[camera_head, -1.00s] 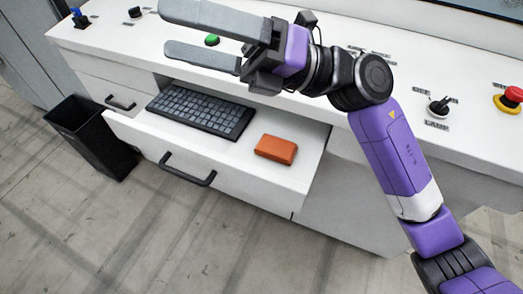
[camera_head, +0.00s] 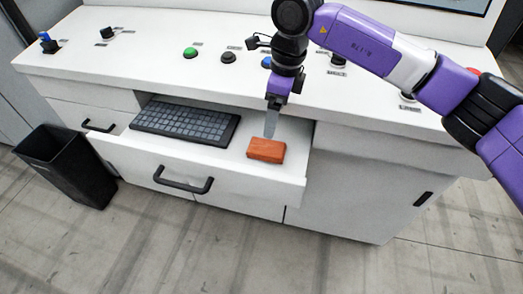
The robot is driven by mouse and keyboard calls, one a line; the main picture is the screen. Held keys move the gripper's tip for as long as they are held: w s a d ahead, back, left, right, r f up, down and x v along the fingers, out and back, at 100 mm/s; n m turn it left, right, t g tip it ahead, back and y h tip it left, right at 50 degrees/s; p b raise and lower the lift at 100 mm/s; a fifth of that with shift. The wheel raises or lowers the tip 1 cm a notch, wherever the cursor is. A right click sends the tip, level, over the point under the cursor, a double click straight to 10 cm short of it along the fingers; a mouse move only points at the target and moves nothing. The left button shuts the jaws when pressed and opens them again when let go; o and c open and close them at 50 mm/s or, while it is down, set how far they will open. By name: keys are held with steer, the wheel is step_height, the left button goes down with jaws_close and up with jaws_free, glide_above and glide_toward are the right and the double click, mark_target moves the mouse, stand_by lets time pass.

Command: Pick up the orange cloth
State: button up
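The orange cloth (camera_head: 266,150) is a small folded block lying in the open white drawer, near its right end.
A dark keyboard (camera_head: 186,122) lies in the drawer (camera_head: 222,175) left of the cloth. The drawer has a black handle (camera_head: 183,181). The console top (camera_head: 150,62) overhangs behind, with buttons and switches. A black bin (camera_head: 68,168) stands on the floor at left.

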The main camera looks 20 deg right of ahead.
mark_target(267, 147)
steer(key=f+p, duration=0.1)
steer(key=f, duration=0.3)
steer(key=a+f+p, duration=0.1)
steer(key=f, duration=0.3)
steer(key=f+p, duration=0.1)
steer(key=f, duration=0.3)
steer(key=shift+w+a, duration=0.25)
steer(key=shift+w, duration=0.15)
steer(key=shift+r, duration=0.1)
steer(key=c, duration=1.4)
steer(key=shift+c, duration=0.2)
steer(key=shift+r, duration=0.1)
step_height(267, 147, up, 20)
steer(key=b, duration=0.3)
